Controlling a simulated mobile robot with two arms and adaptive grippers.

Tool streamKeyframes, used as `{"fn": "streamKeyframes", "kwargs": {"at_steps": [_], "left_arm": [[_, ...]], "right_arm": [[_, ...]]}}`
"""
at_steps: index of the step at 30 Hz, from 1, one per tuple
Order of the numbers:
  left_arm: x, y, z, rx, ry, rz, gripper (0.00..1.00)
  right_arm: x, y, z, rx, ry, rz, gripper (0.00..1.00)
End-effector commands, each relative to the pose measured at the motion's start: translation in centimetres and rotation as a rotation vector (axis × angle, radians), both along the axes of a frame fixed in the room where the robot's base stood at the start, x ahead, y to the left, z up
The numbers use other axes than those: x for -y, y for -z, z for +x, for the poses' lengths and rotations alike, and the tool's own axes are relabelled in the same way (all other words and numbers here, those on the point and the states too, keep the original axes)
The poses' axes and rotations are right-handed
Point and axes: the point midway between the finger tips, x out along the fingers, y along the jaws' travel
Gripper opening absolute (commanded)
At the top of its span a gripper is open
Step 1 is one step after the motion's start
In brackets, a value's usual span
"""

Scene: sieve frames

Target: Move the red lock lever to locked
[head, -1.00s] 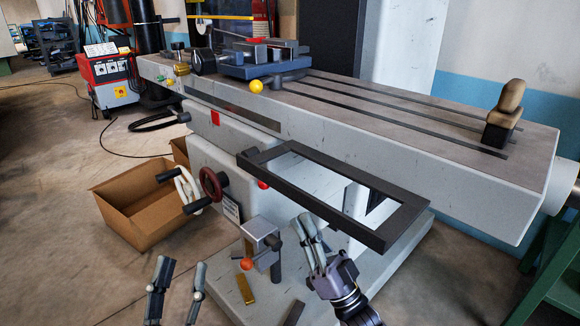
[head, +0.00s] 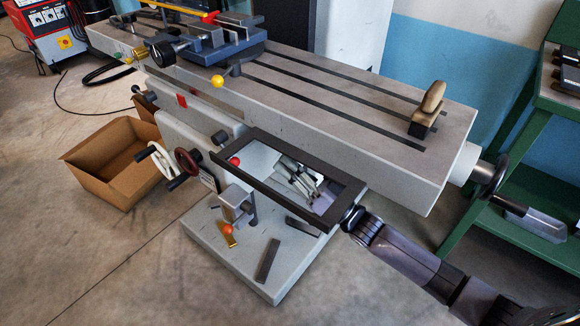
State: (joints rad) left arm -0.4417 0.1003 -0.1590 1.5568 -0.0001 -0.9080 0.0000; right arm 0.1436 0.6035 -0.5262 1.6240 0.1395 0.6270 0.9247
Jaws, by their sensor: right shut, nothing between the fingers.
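The milling machine's table (head: 330,108) runs across the view. A red ball knob (head: 234,161) shows at the left end of a dark rectangular frame (head: 290,193); its stem is mostly hidden. A small flat red tab (head: 182,99) is on the table's front side. I cannot tell for sure which red part is the lock lever, or its position. My right arm comes in from the lower right and passes behind the frame's right end. My right gripper (head: 284,166) shows through the frame's opening, shut and empty, right of the red knob and apart from it. My left gripper is out of view.
A blue vise (head: 212,48) and a lever with a yellow ball (head: 217,81) are on the table. A handwheel (head: 187,161) and cardboard box (head: 112,165) are at left. An orange-red knob (head: 228,229) is low down. A green shelf (head: 478,188) stands at right.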

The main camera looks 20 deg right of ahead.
Motion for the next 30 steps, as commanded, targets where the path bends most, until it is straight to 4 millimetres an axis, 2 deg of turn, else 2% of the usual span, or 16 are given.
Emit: {"fn": "streamKeyframes", "kwargs": {"at_steps": [6,9,11,15,30], "left_arm": [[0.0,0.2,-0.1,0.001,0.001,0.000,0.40],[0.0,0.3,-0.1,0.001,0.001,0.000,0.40],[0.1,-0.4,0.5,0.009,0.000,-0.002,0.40],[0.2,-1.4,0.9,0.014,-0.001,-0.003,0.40],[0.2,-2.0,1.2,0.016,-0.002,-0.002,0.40]], "right_arm": [[-3.1,-2.3,3.3,0.005,-0.001,0.002,0.00],[-4.3,-2.7,4.4,0.001,0.000,0.001,0.00],[-5.0,-1.5,4.4,-0.004,0.000,0.001,0.00],[-6.1,-0.4,4.7,-0.001,0.001,0.000,0.00],[-6.7,0.1,4.8,0.001,0.001,-0.001,0.00]]}}
